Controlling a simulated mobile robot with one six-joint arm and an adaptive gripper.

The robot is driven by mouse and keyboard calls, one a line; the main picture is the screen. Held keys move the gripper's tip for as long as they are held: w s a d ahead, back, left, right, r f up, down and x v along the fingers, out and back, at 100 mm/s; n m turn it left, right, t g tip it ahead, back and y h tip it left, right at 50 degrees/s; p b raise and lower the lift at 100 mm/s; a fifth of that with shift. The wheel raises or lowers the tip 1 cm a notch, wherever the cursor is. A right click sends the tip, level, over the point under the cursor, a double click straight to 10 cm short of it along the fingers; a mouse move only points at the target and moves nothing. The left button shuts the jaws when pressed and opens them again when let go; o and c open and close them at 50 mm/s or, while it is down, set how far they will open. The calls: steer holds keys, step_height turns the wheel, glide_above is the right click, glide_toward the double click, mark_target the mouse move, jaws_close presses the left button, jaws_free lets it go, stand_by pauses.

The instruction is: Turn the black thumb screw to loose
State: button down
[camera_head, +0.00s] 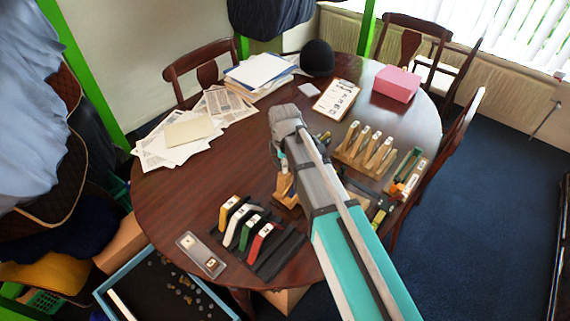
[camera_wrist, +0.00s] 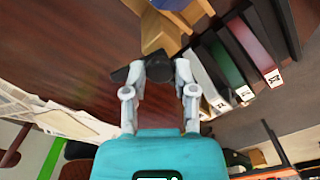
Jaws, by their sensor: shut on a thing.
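In the wrist view my gripper (camera_wrist: 160,72) has its two grey fingers on either side of a dark round knob, which looks like the black thumb screw (camera_wrist: 159,69). The fingers are closed on it. A black part sticks out to the left of the fingers. The knob sits at the end of a wooden block (camera_wrist: 160,35). In the head view my arm covers the screw, and only part of the wooden stand (camera_head: 286,189) shows under my wrist.
A rack of white, green and red labelled pieces (camera_head: 245,233) stands close beside the gripper. Wooden blocks (camera_head: 365,148) stand to the right on the table (camera_head: 190,205). A small plate (camera_head: 201,254) lies at the front left. Papers (camera_head: 185,135) and a pink box (camera_head: 396,84) are farther back.

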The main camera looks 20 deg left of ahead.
steer(key=shift+s+n, duration=0.1)
steer(key=shift+n, duration=1.5)
steer(key=shift+c, duration=2.1)
jaws_free()
